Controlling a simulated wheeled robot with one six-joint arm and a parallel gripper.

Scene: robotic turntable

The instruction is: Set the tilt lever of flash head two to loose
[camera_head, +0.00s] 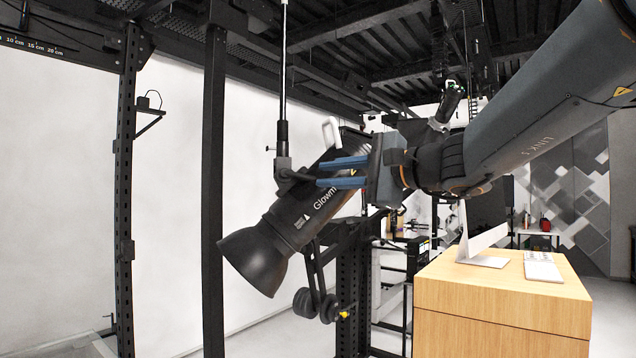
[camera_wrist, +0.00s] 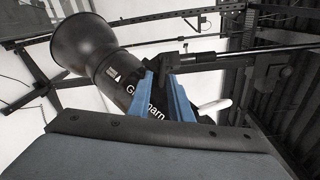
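A black flash head (camera_head: 305,210) marked "Glowm" hangs tilted from a vertical rod (camera_head: 283,90), its wide reflector (camera_head: 255,258) facing down left. A dark clamp with a short bar (camera_head: 297,176) sits at the rod's lower end, the bar pointing toward my gripper (camera_head: 320,174). I cannot tell for sure whether this bar is the tilt lever. My gripper's two blue fingers are apart, with their tips by the bar's end. In the wrist view the fingers (camera_wrist: 160,70) straddle the flash head's lettering (camera_wrist: 148,103), close to the dark mount (camera_wrist: 180,62). Contact is unclear.
A white handle (camera_head: 330,132) sticks up behind the flash head. Dark upright posts (camera_head: 214,180) stand to the left. A wooden desk (camera_head: 500,300) with a monitor (camera_head: 484,235) is at the lower right. Below the head hangs a dark bracket with round knobs (camera_head: 318,303).

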